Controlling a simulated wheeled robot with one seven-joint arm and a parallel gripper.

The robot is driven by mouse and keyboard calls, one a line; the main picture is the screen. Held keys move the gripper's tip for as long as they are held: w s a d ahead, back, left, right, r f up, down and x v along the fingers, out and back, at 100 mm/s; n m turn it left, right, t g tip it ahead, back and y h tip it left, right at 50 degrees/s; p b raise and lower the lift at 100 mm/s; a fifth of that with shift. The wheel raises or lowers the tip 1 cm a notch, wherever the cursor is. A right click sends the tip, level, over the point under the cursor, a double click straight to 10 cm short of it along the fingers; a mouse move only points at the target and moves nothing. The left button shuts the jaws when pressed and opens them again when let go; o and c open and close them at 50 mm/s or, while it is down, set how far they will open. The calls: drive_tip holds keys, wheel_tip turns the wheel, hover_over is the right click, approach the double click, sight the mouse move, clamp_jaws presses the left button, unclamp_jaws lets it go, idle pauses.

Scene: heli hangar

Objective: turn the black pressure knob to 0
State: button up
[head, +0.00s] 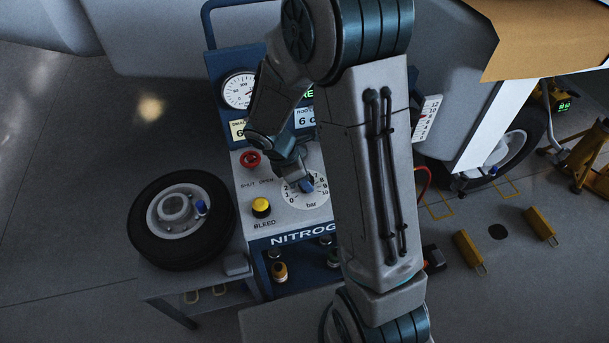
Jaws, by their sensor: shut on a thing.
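The pressure dial (296,201) is a pale round scale on the sloped panel, with numbers around its edge up to 10 and "bar" below. The black pressure knob sits at its middle and is almost wholly hidden by my gripper. My gripper (305,185) reaches down onto the dial's centre and is shut on the knob. The 0 shows at the dial's lower left and the 10 at its lower right. The knob's pointer is hidden, so I cannot tell its setting.
The blue nitrogen cart (290,240) carries a gauge (239,91), a red knob (250,159) and a yellow bleed button (262,207) close by. A wheel (182,219) lies on a stand at left. Yellow chocks (470,252) are on the floor at right.

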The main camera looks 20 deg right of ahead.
drive_tip(key=shift+s+n+t, duration=0.1)
drive_tip(key=shift+n+t, duration=0.7)
drive_tip(key=shift+n, duration=1.3)
drive_tip(key=o, duration=1)
drive_tip(key=shift+r, duration=0.1)
drive_tip(key=p+v, duration=0.3)
drive_tip(key=v, duration=1)
drive_tip(key=shift+s+r, duration=0.2)
drive_tip(key=shift+r, duration=0.15)
drive_tip(key=shift+d, duration=0.1)
